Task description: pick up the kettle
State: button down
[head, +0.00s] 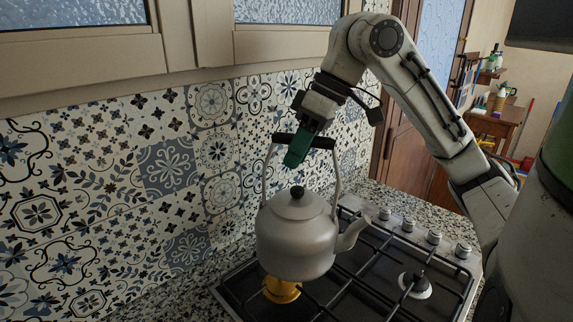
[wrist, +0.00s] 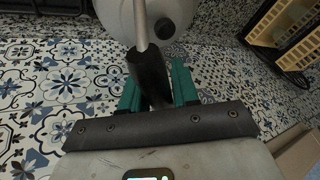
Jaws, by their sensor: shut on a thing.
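The kettle (head: 297,240) is pale grey metal with a black lid knob, a spout pointing right and a tall arched handle (head: 325,143) with a black grip. It is upright over the left part of the gas hob (head: 240,299). I cannot tell whether its base touches the grate. My gripper (head: 294,156), with green fingers, comes from above and is shut on the black grip. In the wrist view, the grip (wrist: 150,72) runs between the green fingers, and part of the kettle body shows at the top.
A patterned tile wall (head: 165,165) stands close behind the kettle. A brass-coloured burner (head: 281,289) shows below it, and another burner (head: 415,284) is free at right. Hob knobs line the right edge. Speckled counter (head: 375,193) surrounds the hob.

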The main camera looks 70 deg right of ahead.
jog(key=s+r, duration=0.6)
jog(key=s, duration=0.5)
jog(key=shift+r+b, duration=0.15)
jog(key=shift+b, duration=0.25)
jog(key=shift+d, duration=0.1)
jog(key=c, duration=1.4)
grip_release()
grip_shut()
